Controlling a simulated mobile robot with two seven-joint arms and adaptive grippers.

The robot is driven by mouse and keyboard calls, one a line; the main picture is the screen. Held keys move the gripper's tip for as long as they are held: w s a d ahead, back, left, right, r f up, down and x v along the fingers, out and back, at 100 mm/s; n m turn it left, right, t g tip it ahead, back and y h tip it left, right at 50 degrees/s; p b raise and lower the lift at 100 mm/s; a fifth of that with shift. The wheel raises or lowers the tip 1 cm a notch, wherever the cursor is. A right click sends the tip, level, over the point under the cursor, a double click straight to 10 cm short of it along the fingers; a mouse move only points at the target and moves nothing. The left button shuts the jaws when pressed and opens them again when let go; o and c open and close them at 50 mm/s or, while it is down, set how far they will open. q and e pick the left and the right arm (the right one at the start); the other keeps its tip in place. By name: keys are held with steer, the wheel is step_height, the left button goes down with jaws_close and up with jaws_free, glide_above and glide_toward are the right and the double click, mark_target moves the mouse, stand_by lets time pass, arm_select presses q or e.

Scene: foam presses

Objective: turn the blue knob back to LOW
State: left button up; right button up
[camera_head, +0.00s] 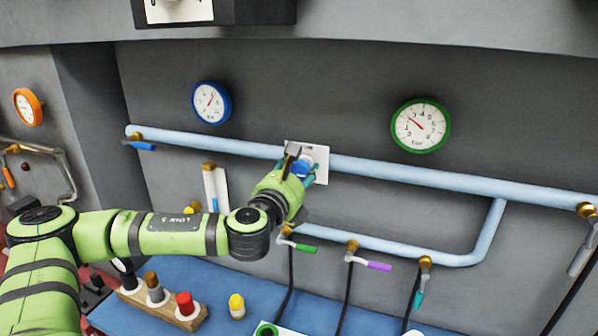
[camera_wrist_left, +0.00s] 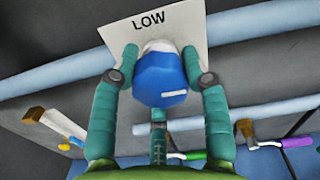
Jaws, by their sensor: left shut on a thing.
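The blue knob (camera_wrist_left: 160,80) sits on a white plate (camera_wrist_left: 186,20) marked LOW on the grey wall. It has a white line on its face, which points to the right in the left wrist view. In the head view the knob (camera_head: 301,169) is partly hidden behind my left gripper (camera_head: 296,162). The rest of the plate's markings are hidden. My right gripper is not in view.
A light blue pipe (camera_head: 400,175) runs along the wall at the plate's height. Coloured valve handles, such as a purple one (camera_head: 379,266), stick out below. A blue-rimmed gauge (camera_head: 211,103) and a green-rimmed gauge (camera_head: 420,126) hang above. A blue surface (camera_head: 215,280) bears several pegs.

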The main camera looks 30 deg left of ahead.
arm_select(q)
steer(key=shift+n, duration=0.3)
steer(key=n+b, duration=0.3)
steer(key=shift+f, duration=0.1)
steer(key=n+b, duration=0.3)
steer(key=n, duration=0.2)
steer(key=shift+n, duration=0.4)
steer(key=n+b, duration=0.2)
steer(key=n, duration=0.2)
steer(key=shift+r+n+b, duration=0.2)
steer(key=shift+n+b, duration=0.65)
steer(key=shift+n, duration=1.35)
steer(key=o, duration=1.1)
steer(key=shift+o, duration=0.3)
steer(key=shift+a, duration=0.1)
